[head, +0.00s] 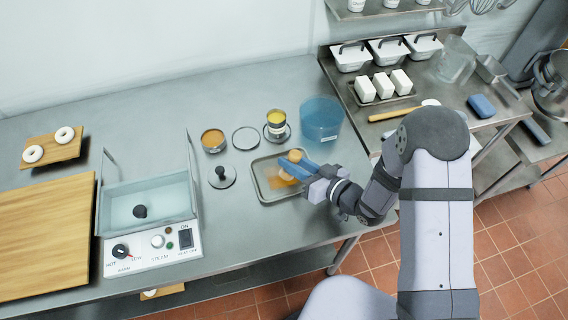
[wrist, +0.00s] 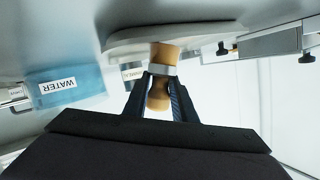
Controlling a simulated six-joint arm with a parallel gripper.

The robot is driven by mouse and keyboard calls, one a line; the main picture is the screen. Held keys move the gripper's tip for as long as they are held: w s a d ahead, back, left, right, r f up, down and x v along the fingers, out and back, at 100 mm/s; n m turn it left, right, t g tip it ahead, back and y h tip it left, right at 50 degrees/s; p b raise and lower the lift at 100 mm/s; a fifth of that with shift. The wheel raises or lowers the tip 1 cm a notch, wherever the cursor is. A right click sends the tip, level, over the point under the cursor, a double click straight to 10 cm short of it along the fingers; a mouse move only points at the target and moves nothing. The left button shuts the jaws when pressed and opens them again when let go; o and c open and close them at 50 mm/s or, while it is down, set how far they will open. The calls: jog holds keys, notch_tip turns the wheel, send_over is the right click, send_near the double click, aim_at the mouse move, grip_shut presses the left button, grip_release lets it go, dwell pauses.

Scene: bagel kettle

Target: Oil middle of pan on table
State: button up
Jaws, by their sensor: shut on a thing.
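The pan (head: 264,193) is a shallow grey metal tray on the steel table, with an orange-brown patch (head: 279,181) on its floor. My gripper (head: 292,168) is over the right part of the pan. It is shut on a brush with a wooden handle (head: 294,155). In the wrist view the brush (wrist: 158,98) shows a light wooden handle and a pale metal band between my fingers (wrist: 158,92). The brush tip and whether it touches the pan are hidden. A small tin with yellow contents (head: 276,117) stands behind the pan.
A blue water tub (head: 320,120) stands behind right of the pan; its WATER label shows in the wrist view (wrist: 62,86). A container with orange contents (head: 212,139), a round ring (head: 245,138) and a knobbed lid (head: 222,178) lie nearby. The kettle (head: 150,190) is at left.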

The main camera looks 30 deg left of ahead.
jog(key=w+d, duration=0.2)
jog(key=w, duration=0.1)
jog(key=shift+d, duration=0.35)
jog(key=shift+s+a+b, duration=0.2)
jog(key=shift+s+a, duration=1.6)
jog(key=shift+s, duration=0.2)
jog(key=shift+s+a+b, duration=0.2)
jog(key=shift+s+a, duration=1.6)
jog(key=shift+s, duration=0.2)
notch_tip(320, 180, up, 3)
jog(key=shift+a+f+p, duration=0.1)
jog(key=shift+f+p, duration=0.05)
jog(key=shift+p, duration=0.55)
jog(key=shift+r+p, duration=0.55)
jog(key=shift+r, duration=0.05)
notch_tip(320, 180, up, 4)
jog(key=p, duration=0.3)
jog(key=shift+r, duration=0.1)
